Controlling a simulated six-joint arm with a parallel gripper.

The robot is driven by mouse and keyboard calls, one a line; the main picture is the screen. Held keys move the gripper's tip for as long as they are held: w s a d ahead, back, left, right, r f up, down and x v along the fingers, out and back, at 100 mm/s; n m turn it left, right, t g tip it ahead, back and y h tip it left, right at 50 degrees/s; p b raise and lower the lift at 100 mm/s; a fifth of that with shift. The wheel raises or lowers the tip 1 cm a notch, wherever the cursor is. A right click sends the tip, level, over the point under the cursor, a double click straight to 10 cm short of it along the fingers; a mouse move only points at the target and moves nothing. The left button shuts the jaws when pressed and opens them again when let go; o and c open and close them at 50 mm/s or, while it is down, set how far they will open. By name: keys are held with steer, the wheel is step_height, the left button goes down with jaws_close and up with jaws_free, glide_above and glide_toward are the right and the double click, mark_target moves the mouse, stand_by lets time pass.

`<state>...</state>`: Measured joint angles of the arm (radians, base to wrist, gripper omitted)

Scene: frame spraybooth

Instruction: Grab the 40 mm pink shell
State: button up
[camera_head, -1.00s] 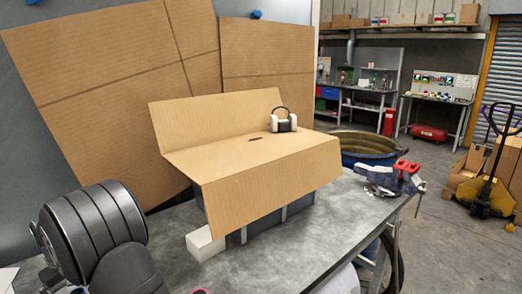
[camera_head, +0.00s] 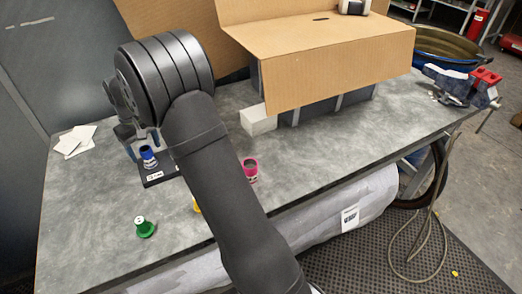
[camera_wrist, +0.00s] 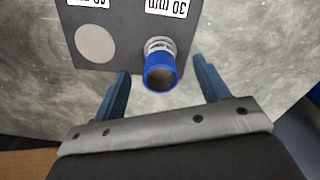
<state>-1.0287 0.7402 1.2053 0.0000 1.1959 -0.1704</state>
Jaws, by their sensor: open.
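A pink shell (camera_head: 250,170) stands on the grey table in the head view, just right of my arm. Any size marking on it is too small to read. My gripper (camera_wrist: 161,68) is open, its two blue fingers spread. It is over by the dark labelled board, left of and apart from the pink shell. A blue shell (camera_wrist: 160,72) stands at the board's "30 mm" label, between the finger lines in the wrist view; it also shows in the head view (camera_head: 148,156). The pink shell is not in the wrist view.
The board (camera_wrist: 120,45) has an empty pale round spot. A green piece (camera_head: 145,228) stands at the front left; a yellow one (camera_head: 196,205) is mostly hidden by my arm. A white block (camera_head: 258,119) and large cardboard box (camera_head: 330,60) stand behind the pink shell.

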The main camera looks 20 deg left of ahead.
steer(key=w+d+r+n, duration=0.2)
steer(key=w+d+r, duration=0.15)
steer(key=d, duration=0.35)
steer(key=w+d+r+n, duration=0.2)
steer(key=d+r, duration=0.2)
steer(key=d, duration=0.3)
step_height(320, 180, up, 4)
steer(key=f+n, duration=0.1)
steer(key=n, duration=0.3)
glide_above(248, 160)
steer(key=s+d, duration=0.1)
steer(key=s, duration=0.2)
steer(key=f, duration=1.1)
steer(key=shift+w+f, duration=0.2)
steer(key=shift+w, duration=0.05)
steer(key=shift+w+d+f, duration=0.1)
steer(key=shift+w+f, duration=0.15)
steer(key=shift+f, duration=1.1)
steer(key=shift+w+f, duration=0.2)
steer(key=shift+f, duration=1.15)
steer(key=c, duration=1.1)
